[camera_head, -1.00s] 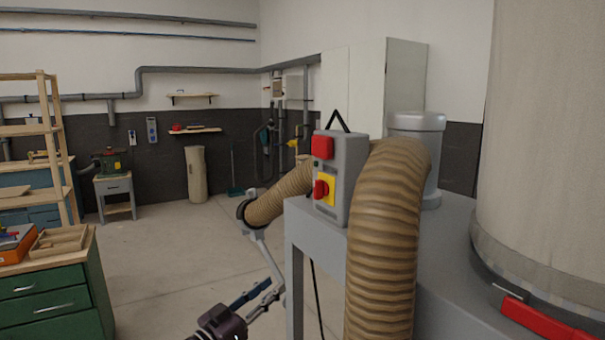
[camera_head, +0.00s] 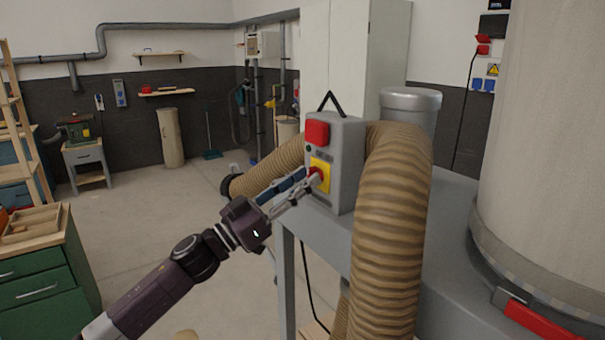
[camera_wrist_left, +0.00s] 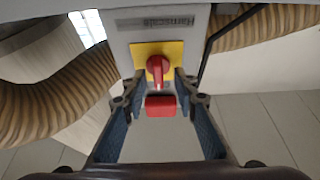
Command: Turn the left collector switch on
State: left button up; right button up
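The collector switch is a red knob on a yellow plate (camera_head: 320,174), on the front of a grey switch box (camera_head: 348,165). A larger red block (camera_head: 317,133) sits above it on the box. My left gripper (camera_head: 309,180) reaches the knob from the left, its fingertips partly covering it. In the left wrist view, the red knob (camera_wrist_left: 158,68) lies between the spread fingers of the gripper (camera_wrist_left: 160,88), one on each side. Gaps show beside the knob; contact is not clear. A red piece (camera_wrist_left: 160,105) shows below the knob there. My right gripper is not visible.
A ribbed tan hose (camera_head: 388,240) bends down right of the box, and another stretch (camera_head: 268,168) runs behind my gripper. The box stands on a grey bench (camera_head: 450,230). A green drawer cabinet (camera_head: 45,265) stands at left, with open floor between.

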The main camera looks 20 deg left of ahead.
pick_arm(q)
jog(key=shift+d+r, duration=0.1)
jog(key=shift+d, duration=0.1)
jog(key=shift+c, duration=0.7)
grip_shut()
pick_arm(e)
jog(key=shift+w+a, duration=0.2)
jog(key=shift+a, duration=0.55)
